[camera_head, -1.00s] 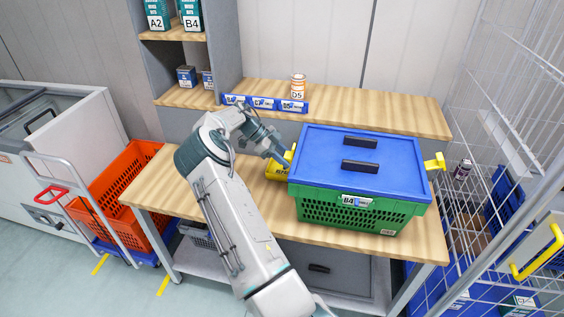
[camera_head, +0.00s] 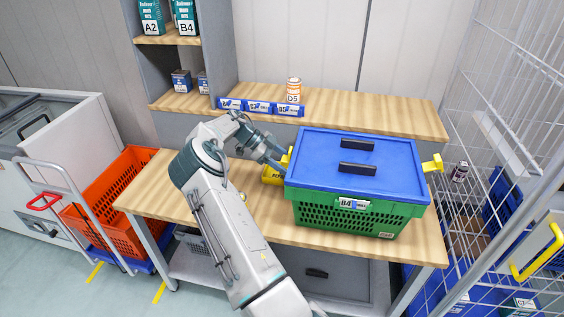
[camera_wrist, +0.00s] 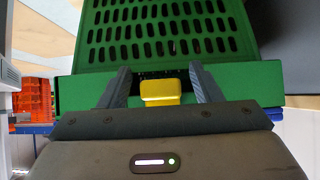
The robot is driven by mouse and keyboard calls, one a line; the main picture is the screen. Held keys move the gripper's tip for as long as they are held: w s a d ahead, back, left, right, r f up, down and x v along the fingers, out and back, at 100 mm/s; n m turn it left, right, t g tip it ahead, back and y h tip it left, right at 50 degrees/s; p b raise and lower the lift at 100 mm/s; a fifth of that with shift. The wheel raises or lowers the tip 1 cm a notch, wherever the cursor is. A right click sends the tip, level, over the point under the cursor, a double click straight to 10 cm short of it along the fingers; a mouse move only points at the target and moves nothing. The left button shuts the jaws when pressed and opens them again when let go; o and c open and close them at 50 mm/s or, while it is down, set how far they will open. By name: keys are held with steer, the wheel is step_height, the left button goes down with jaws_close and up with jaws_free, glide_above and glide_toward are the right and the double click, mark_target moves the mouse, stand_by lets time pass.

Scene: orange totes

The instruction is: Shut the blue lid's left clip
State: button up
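The blue lid (camera_head: 330,150) lies on the green crate (camera_head: 312,212) on the wooden table. The lid's left clip (camera_head: 289,154) is yellow and partly hidden behind my gripper (camera_head: 281,164) in the head view. In the wrist view, the yellow clip (camera_wrist: 160,92) sits between the two separated fingers of my gripper (camera_wrist: 163,78), with a gap on each side. The fingers point at the crate's green wall (camera_wrist: 165,40), which looks upside down there. The right clip (camera_head: 432,164) is yellow and sticks outward from the lid.
A back shelf (camera_head: 370,112) holds an orange-and-white tub (camera_head: 293,90) and blue labels. A wire cage (camera_head: 500,130) stands at the right. The table (camera_head: 160,190) is clear at the left.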

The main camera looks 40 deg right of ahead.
steer(key=shift+w+a, duration=0.1)
steer(key=v, duration=1.3)
steer(key=shift+r, duration=0.25)
steer(key=shift+a, duration=0.15)
